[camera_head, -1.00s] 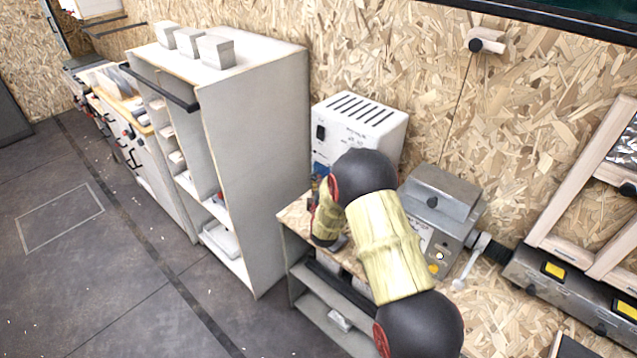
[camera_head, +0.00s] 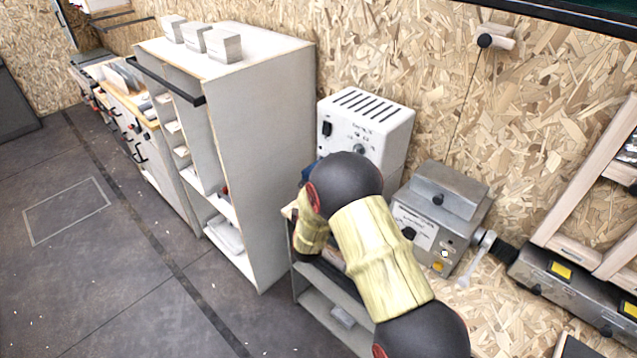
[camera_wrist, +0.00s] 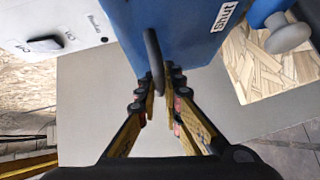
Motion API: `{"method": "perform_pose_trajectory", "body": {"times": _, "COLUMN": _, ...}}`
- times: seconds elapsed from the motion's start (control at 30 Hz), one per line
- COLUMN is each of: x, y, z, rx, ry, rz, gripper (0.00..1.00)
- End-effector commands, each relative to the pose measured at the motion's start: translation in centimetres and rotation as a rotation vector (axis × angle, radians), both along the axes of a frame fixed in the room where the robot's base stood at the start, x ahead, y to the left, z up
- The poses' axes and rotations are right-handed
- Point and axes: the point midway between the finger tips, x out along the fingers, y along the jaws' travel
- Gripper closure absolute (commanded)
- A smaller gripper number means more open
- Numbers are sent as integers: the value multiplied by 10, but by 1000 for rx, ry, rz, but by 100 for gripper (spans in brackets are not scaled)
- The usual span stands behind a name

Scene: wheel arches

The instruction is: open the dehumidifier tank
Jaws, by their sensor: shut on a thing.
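The white dehumidifier (camera_head: 365,128) with a slotted top stands against the wall, partly behind my arm. Its body also shows at the upper left of the wrist view (camera_wrist: 45,18). The blue tank (camera_wrist: 205,30) fills the top middle of the wrist view and has a white label. A dark loop handle (camera_wrist: 153,55) stands out from the tank. My gripper (camera_wrist: 160,86) is shut on this handle, one finger on each side. In the head view only a sliver of blue (camera_head: 308,173) shows beside my arm, which hides the gripper.
A tall pale cabinet (camera_head: 262,150) stands left of the dehumidifier. A grey metal box (camera_head: 455,205) sits to its right, with a metal lever beside it. A low shelf unit (camera_head: 320,305) is below my arm. The floor (camera_head: 140,290) at the left is clear.

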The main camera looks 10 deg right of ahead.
Motion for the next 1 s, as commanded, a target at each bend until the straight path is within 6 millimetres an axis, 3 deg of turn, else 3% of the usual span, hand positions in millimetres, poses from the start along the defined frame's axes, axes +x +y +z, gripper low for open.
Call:
{"method": "perform_pose_trajectory", "body": {"times": 0.13, "x": -13, "y": 17, "z": -1, "rx": 0, "ry": 2, "rz": 2, "gripper": 100}}
{"method": "perform_pose_trajectory", "body": {"times": 0.47, "x": -15, "y": 19, "z": -1, "rx": 0, "ry": 2, "rz": -1, "gripper": 100}}
{"method": "perform_pose_trajectory", "body": {"times": 0.5, "x": -15, "y": 19, "z": -1, "rx": 0, "ry": 2, "rz": -1, "gripper": 90}}
{"method": "perform_pose_trajectory", "body": {"times": 0.8, "x": -14, "y": 18, "z": 0, "rx": -1, "ry": 1, "rz": 0, "gripper": 73}}
{"method": "perform_pose_trajectory", "body": {"times": 1.0, "x": -14, "y": 18, "z": 0, "rx": 0, "ry": 0, "rz": 0, "gripper": 73}}
